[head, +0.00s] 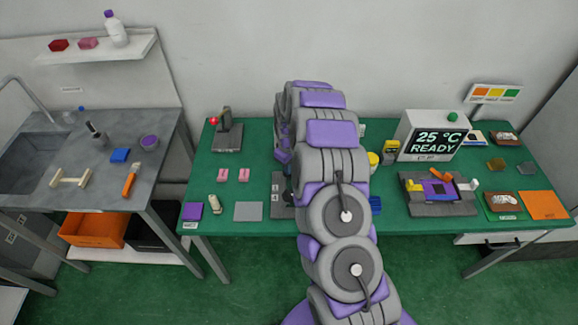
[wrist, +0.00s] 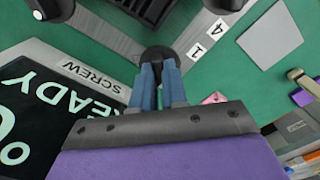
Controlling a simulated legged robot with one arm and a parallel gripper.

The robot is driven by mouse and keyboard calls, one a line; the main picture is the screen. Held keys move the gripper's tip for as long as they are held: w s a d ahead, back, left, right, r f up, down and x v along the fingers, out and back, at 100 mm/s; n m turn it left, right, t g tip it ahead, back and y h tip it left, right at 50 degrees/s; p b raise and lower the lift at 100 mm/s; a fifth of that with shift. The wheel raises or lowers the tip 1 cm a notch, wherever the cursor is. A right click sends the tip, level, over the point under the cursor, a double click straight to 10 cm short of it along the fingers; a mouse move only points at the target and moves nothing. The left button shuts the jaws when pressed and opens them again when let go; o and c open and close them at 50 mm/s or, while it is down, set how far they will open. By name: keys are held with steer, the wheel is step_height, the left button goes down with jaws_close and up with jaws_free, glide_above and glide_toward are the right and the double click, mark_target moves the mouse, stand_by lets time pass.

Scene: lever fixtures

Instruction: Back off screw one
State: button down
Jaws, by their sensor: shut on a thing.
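In the wrist view, the blue fingers of my gripper (wrist: 160,78) are shut on a round black screw knob (wrist: 158,54). The knob sits at the corner of a grey fixture, next to a white label "1" (wrist: 197,52); a label "4" (wrist: 220,27) is beside it. A "SCREW" label (wrist: 92,76) lies on the other side. Two more dark knobs show at the top edge, one at the left (wrist: 48,6) and one near the middle right. In the head view, my arm hides the gripper and most of the grey fixture (head: 280,206).
A white display box (head: 432,136) reading "25 °C READY" stands right of my arm on the green table (head: 235,222). A grey plate (head: 248,211) and two pink blocks lie to the left. A grey tray (head: 438,208) with parts is at the right.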

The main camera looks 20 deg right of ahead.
steer(key=n, duration=0.4)
steer(key=shift+w+n, duration=0.1)
steer(key=shift+n, duration=0.2)
steer(key=n, duration=0.4)
steer(key=shift+n, duration=0.3)
steer(key=n, duration=0.4)
steer(key=shift+r+b, duration=0.1)
steer(key=shift+b, duration=0.25)
steer(key=shift+n, duration=2.1)
steer(key=c, duration=1.2)
jaws_free()
steer(key=shift+o, duration=0.2)
step_height(320, 180, up, 17)
steer(key=p, duration=0.1)
steer(key=shift+p, duration=0.3)
